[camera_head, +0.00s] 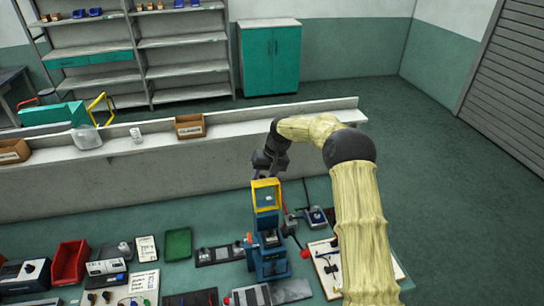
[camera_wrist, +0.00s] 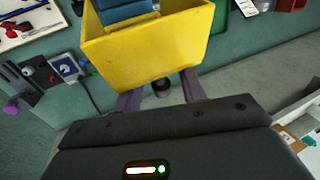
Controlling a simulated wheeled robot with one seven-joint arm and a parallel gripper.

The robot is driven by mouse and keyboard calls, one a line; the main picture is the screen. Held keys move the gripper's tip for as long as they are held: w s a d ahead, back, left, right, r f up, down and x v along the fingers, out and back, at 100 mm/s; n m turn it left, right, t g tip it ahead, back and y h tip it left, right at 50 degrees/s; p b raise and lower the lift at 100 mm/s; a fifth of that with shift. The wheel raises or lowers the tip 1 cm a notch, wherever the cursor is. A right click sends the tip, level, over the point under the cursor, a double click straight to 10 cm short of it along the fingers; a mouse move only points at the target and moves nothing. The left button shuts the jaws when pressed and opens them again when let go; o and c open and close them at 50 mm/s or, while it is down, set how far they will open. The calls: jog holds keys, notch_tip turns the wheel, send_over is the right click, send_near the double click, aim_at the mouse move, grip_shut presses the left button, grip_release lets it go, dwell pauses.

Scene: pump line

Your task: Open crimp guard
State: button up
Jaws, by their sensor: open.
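The yellow crimp guard (camera_head: 266,183) is at the top of the blue crimp press (camera_head: 268,257) on the bench. In the wrist view the guard (camera_wrist: 150,55) is large and near, a yellow box shape with part of the blue press (camera_wrist: 124,10) showing inside it. My gripper (camera_head: 263,172) is just behind the guard's upper edge in the head view. In the wrist view both fingers of my gripper (camera_wrist: 160,90) are apart, one on each side of a small dark round part (camera_wrist: 161,88) below the guard's edge. I cannot tell whether the fingers touch the guard.
A green tray (camera_head: 178,244) and a red bin (camera_head: 70,263) stand left of the press. A white tool board (camera_head: 325,265) lies to its right. A raised ledge (camera_head: 220,133) with a cardboard bin (camera_head: 189,126) runs behind the bench.

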jog(key=b+v, duration=0.3)
jog(key=v, duration=1.2)
jog(key=shift+s+b, duration=0.2)
jog(key=shift+b, duration=0.2)
jog(key=s+d+f+t+h+b, duration=0.1)
jog(key=s+d+f, duration=0.2)
jog(key=s, duration=0.8)
jog(key=s+d+f+m+t+h+b, duration=0.1)
jog(key=s+d+f+b, duration=0.1)
jog(key=s+f, duration=0.4)
jog(key=s+d+f+m+h+b, duration=0.1)
jog(key=s+d+f, duration=0.4)
jog(key=s, duration=1.1)
jog(key=shift+s+t+h, duration=0.25)
jog(key=shift+t+h, duration=0.05)
jog(key=shift+t, duration=0.1)
jog(key=shift+s+a+r, duration=0.1)
jog(key=shift+s+a, duration=0.05)
jog(key=shift+a, duration=0.1)
jog(key=shift+c, duration=0.5)
jog(key=shift+d, duration=0.15)
